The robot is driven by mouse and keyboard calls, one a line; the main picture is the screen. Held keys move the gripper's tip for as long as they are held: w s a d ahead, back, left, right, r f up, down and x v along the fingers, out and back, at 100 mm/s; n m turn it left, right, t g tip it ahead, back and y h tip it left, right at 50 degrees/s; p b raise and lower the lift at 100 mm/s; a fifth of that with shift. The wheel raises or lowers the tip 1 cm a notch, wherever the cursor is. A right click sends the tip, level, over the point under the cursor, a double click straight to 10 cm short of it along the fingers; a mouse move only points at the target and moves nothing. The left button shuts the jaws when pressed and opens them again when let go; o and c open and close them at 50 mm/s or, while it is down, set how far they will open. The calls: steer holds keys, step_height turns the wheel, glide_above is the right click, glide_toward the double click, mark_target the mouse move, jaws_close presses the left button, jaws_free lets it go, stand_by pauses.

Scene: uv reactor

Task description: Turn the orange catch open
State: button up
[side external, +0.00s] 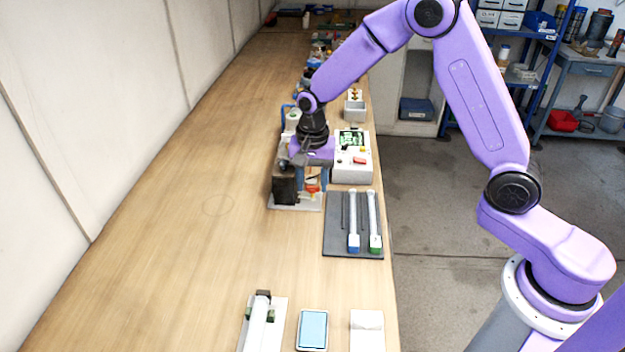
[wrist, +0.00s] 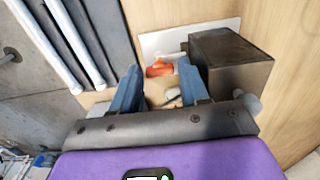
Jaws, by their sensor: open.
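The orange catch (wrist: 160,69) shows in the wrist view on a white base plate (wrist: 218,32), next to a dark box (wrist: 230,62). My gripper (wrist: 158,82) is open, its two blue fingers apart, with the catch in the gap beyond the fingertips. I cannot tell whether a finger touches it. In the side external view the catch (side external: 312,188) is a small orange spot close to my gripper (side external: 311,187). The dark box (side external: 285,186) stands to the left of it there. My fingers partly hide the catch in that view.
A dark mat (side external: 338,238) with two white tubes (side external: 353,220) lies nearer the camera. A white control box (side external: 352,165) with buttons stands right of my gripper. A blue-screened device (side external: 312,329) lies at the front. The table's left side is clear.

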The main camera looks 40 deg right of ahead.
steer(key=c, duration=0.8)
steer(key=shift+o, duration=0.2)
steer(key=shift+n, duration=0.4)
steer(key=n, duration=0.3)
steer(key=shift+n, duration=0.3)
steer(key=n, duration=0.4)
steer(key=shift+n, duration=0.3)
steer(key=n, duration=0.4)
steer(key=shift+n, duration=2.5)
